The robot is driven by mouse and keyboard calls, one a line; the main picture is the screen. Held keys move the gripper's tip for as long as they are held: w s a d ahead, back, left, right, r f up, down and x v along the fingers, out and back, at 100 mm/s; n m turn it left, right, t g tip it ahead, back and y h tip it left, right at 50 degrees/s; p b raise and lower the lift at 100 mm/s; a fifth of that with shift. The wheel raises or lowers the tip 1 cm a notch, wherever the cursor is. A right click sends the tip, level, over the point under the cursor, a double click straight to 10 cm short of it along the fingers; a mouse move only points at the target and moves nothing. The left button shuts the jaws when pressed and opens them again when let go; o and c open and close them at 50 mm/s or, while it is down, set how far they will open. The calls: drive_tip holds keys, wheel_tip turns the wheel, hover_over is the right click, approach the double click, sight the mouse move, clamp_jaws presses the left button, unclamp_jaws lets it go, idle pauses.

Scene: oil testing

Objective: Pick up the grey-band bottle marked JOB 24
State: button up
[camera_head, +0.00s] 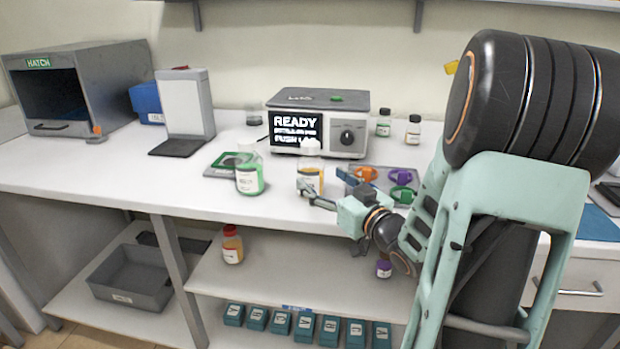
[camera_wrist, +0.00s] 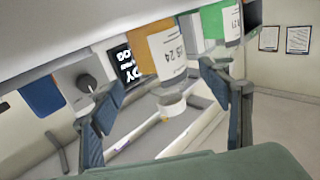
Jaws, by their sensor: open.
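A clear bottle with amber contents, a white cap and a white label (camera_head: 310,178) stands upright near the front of the bench. In the wrist view the bottle (camera_wrist: 168,52) appears upside down, and its label shows a large "24"; the smaller print and band colour are hard to make out. My gripper (camera_head: 322,187) is open, just in front of the bottle at the bench edge. In the wrist view the bottle lies between the two spread fingers (camera_wrist: 163,85), with visible gaps on both sides. I cannot tell how far the fingers reach around it.
A green-filled bottle (camera_head: 249,178) stands to the left. The tester reading READY (camera_head: 318,124) is behind. A tray (camera_head: 412,170) with orange, green and purple rings is to the right.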

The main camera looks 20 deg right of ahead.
sight(311, 168)
drive_tip(key=w, duration=0.3)
drive_tip(key=w+a, duration=0.1)
drive_tip(key=w, duration=0.1)
drive_tip(key=shift+w+r+b, duration=0.2)
drive_tip(key=shift+w+b, duration=0.1)
drive_tip(key=shift+b, duration=0.1)
drive_tip(key=shift+c, duration=0.3)
drive_tip(key=c, duration=1.5)
drive_tip(key=shift+r, duration=0.1)
drive_tip(key=shift+c, duration=0.5)
